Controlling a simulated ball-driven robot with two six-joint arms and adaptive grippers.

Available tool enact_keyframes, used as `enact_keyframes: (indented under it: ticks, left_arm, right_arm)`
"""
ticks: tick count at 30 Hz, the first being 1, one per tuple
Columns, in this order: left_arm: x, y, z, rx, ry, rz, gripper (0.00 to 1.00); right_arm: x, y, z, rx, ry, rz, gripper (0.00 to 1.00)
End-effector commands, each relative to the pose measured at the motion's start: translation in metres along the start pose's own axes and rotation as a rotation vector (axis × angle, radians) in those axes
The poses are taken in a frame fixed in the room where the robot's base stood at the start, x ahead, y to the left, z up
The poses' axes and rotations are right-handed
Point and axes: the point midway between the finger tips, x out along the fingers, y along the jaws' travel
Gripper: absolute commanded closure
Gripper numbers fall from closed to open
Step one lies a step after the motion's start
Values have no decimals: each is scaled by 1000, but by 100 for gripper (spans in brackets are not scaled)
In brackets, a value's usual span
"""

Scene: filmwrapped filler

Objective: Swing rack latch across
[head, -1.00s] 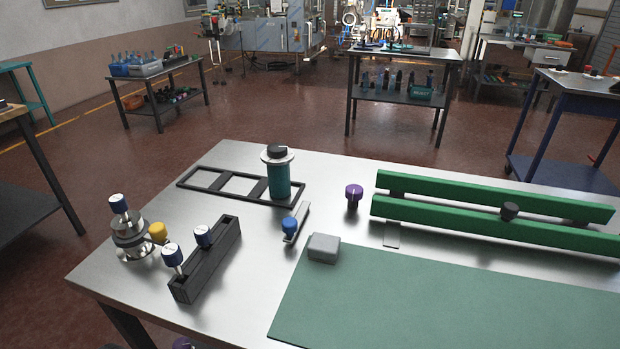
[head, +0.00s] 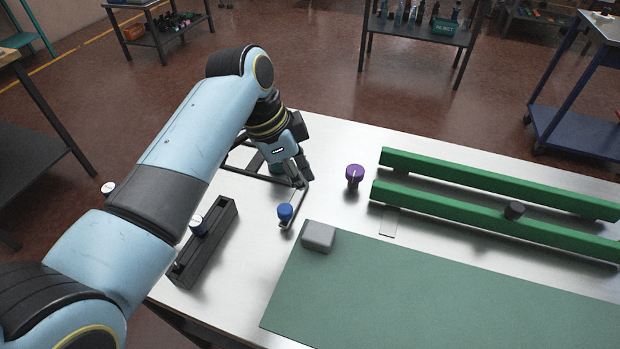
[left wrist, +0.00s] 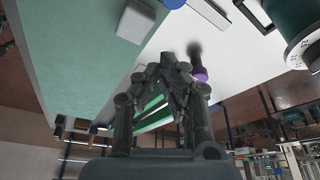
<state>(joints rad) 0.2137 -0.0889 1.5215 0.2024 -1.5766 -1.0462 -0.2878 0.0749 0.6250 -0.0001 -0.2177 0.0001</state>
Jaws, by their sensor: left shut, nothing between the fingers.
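A thin silver latch bar (head: 296,209) with a blue knob (head: 285,211) on its near end lies on the table beside the black rack frame (head: 233,172). The bar (left wrist: 209,12) and the edge of the blue knob (left wrist: 173,3) also show in the left wrist view. My left gripper (head: 301,184) is at the bar's far end, pointing down, fingers shut with nothing between them. My right gripper is not in view.
A grey block (head: 318,237) sits on the green mat's (head: 400,295) corner, right of the latch. A purple knob (head: 354,174) stands to the right, before two green rails (head: 480,207). A black slotted holder (head: 218,236) with a blue-capped piece stands left.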

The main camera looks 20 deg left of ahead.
Motion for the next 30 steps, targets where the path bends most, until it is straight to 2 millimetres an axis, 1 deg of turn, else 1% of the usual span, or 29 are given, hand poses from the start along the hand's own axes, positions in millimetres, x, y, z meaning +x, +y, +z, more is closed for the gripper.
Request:
enact_keyframes:
  ticks: [1,3,7,12,14,17,20,23,25,27,30]
  left_arm:
    - [-4,-2,-8,29,7,9,100]
    - [-5,-3,-13,53,12,16,100]
    - [-4,-3,-14,60,12,18,100]
    - [-4,-4,-13,58,12,17,100]
    - [-3,-4,-13,57,12,17,100]
    - [1,-3,-13,57,12,18,100]
    - [10,-3,-14,56,12,18,100]
    - [23,-2,-14,56,11,19,100]
    - [36,-3,-13,55,11,19,100]
    - [51,-2,-13,55,10,19,100]
    - [69,-2,-12,56,13,16,100]
  right_arm:
    - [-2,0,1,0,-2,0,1]
    - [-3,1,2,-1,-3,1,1]
    - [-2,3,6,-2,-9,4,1]
    - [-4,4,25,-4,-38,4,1]
    - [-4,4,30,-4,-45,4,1]
    - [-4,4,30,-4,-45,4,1]
    - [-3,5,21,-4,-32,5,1]
    - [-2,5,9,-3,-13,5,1]
    - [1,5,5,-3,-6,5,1]
    - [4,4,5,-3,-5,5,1]
    - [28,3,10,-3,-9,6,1]
